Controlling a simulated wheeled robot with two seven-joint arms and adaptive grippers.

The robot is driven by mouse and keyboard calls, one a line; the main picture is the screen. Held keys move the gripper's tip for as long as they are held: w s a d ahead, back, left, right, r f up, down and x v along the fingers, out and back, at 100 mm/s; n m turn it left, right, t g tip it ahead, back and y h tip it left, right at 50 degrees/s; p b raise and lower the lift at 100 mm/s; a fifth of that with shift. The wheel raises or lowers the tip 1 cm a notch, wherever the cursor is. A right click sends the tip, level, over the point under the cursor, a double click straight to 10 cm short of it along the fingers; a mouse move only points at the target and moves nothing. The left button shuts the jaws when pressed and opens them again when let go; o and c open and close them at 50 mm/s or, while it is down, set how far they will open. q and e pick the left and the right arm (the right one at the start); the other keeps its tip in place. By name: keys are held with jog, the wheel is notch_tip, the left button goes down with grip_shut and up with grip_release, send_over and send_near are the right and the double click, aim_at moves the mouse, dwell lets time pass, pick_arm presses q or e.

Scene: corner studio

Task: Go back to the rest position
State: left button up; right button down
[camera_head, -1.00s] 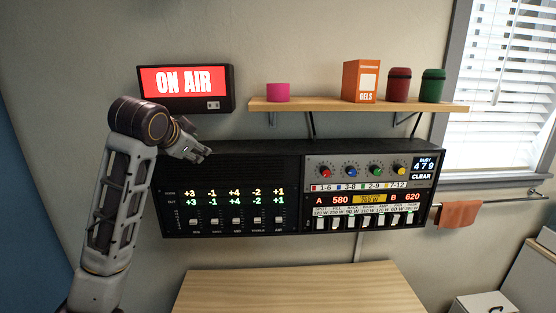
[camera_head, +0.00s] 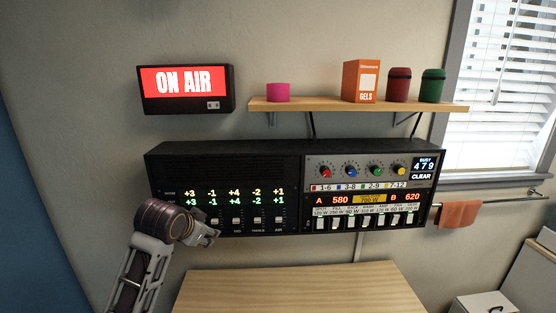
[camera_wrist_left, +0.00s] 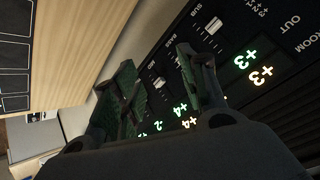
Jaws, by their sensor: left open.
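My left gripper (camera_head: 205,235) is at the lower left of the black wall console (camera_head: 225,165), in front of its first sliders. The left wrist view shows its two fingers (camera_wrist_left: 160,85) apart with nothing between them. The console's slider labels and green and yellow numbers show beyond the fingers. I cannot tell whether the fingers touch the console. My right gripper is not in view.
The wooden table (camera_head: 300,290) stands below the console. The lit ON AIR sign (camera_head: 185,85) hangs above.

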pick_arm(q)
jog(key=s+f+n+g, duration=0.1)
jog(key=s+f, duration=0.5)
jog(key=f, duration=0.2)
jog(key=s+f+n+g, duration=0.1)
jog(key=s+f+g, duration=0.1)
jog(key=s+f, duration=0.45)
jog(key=s+a+f+n+g, duration=0.1)
jog(key=s+f+n, duration=0.1)
jog(key=s+f, duration=0.5)
jog(key=s+f+n+g, duration=0.15)
jog(key=s+f, duration=0.35)
jog(key=s, duration=0.5)
notch_tip(320, 180, down, 36)
jog(key=s+g+b, duration=0.2)
jog(key=s, duration=0.1)
jog(key=s+a+f+b, duration=0.1)
jog(key=s+a+f, duration=0.1)
jog(key=s+f, duration=0.8)
jog(key=s+a+f+b, duration=0.1)
jog(key=s+a+f, duration=0.1)
jog(key=s+f, duration=0.9)
jog(key=shift+s+m+g+y, duration=0.35)
jog(key=shift+s+m+y, duration=0.05)
jog(key=shift+s+m, duration=0.05)
